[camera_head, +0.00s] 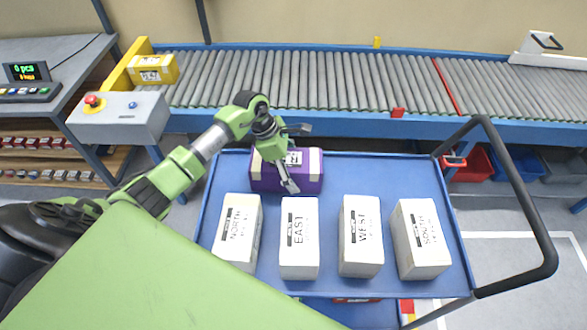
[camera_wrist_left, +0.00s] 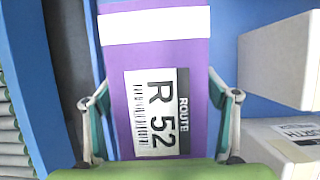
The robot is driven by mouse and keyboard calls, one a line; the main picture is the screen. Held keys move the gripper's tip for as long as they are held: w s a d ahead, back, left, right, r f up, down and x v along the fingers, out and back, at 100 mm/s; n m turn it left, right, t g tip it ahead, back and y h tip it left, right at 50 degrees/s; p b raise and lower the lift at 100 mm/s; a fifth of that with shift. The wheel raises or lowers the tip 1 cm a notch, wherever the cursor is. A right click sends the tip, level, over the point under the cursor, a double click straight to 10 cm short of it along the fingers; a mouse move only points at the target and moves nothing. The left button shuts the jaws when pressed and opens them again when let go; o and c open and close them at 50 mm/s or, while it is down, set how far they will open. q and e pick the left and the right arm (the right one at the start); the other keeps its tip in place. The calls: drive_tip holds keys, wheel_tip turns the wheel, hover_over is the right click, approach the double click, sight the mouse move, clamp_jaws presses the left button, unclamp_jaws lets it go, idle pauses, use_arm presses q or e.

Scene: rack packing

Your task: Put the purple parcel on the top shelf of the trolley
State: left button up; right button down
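The purple parcel (camera_head: 310,172) has white end bands and is at the back left of the trolley's blue top shelf (camera_head: 360,283). In the left wrist view the parcel (camera_wrist_left: 170,62) fills the middle, its white label reading "ROUTE R 52". My left gripper (camera_head: 292,160) straddles the parcel from above, one finger over its front face and one behind. In the wrist view the fingertips (camera_wrist_left: 159,80) press against its two long sides. Whether its underside touches the shelf is hidden. My right gripper is not in view.
White boxes labelled NORTH (camera_head: 238,230), EAST (camera_head: 299,235), WEST (camera_head: 361,235) and SOUTH (camera_head: 420,235) stand in a row in front. The shelf right of the parcel is bare. A roller conveyor (camera_head: 290,80) runs behind, carrying a yellow box (camera_head: 152,70). The trolley's black handle (camera_head: 520,190) is at right.

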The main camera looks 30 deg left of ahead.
use_arm(q)
drive_tip(key=shift+r, duration=0.15)
drive_tip(key=shift+a+r, duration=0.15)
drive_tip(key=shift+r, duration=0.05)
drive_tip(key=b+v, duration=0.2)
drive_tip(key=v, duration=0.9)
drive_tip(key=shift+s+r, duration=0.1)
drive_tip(key=shift+r, duration=0.1)
